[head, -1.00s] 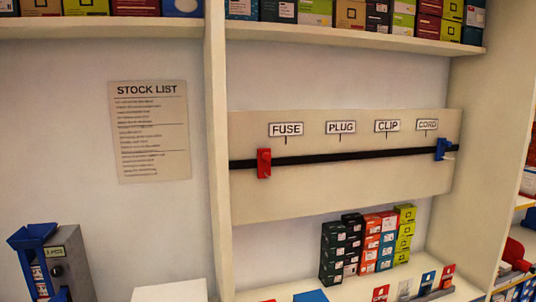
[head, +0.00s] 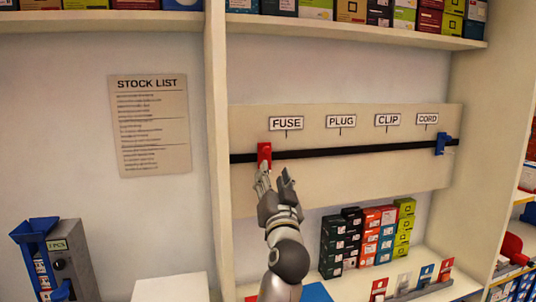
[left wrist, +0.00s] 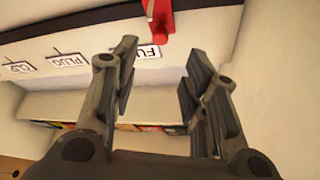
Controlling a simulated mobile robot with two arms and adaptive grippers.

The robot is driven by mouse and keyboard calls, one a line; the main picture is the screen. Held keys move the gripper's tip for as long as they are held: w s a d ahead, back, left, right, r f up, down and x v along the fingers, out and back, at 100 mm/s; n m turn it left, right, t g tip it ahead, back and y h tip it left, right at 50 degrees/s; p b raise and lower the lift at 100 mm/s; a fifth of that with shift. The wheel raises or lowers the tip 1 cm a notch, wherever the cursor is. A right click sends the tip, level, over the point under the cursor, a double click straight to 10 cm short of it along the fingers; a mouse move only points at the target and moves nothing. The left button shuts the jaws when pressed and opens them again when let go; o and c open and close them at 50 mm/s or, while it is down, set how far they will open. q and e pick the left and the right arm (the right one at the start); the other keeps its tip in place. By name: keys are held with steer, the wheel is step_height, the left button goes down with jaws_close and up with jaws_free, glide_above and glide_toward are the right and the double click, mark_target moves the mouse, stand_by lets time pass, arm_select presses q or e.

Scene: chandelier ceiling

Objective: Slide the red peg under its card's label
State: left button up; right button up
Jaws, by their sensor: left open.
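The red peg (head: 264,155) sits on the black rail (head: 350,149) at its left end, a little left of below the FUSE label (head: 286,123). The PLUG (head: 341,121), CLIP (head: 387,120) and CORD (head: 428,119) labels follow to the right. My left gripper (head: 275,176) is open just below the red peg. In the left wrist view the red peg (left wrist: 160,18) shows beyond the open fingers (left wrist: 160,55), not between them. Small cards, including a red one (head: 378,287), stand on the lower ledge; their pictures are too small to read. My right gripper is not in view.
A blue peg (head: 441,143) sits at the rail's right end. Stacked boxes (head: 366,236) stand on the shelf below the board. An upright post (head: 215,150) is close left of the board. A grey dispenser (head: 70,262) stands at lower left.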

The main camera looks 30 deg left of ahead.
mark_target(268, 153)
arm_select(q)
steer(key=p+x, duration=0.3)
steer(key=x, duration=0.5)
steer(key=shift+a+r, duration=0.15)
steer(key=shift+a, duration=0.05)
steer(key=shift+x, duration=0.95)
steer(key=shift+f, duration=0.2)
jaws_close()
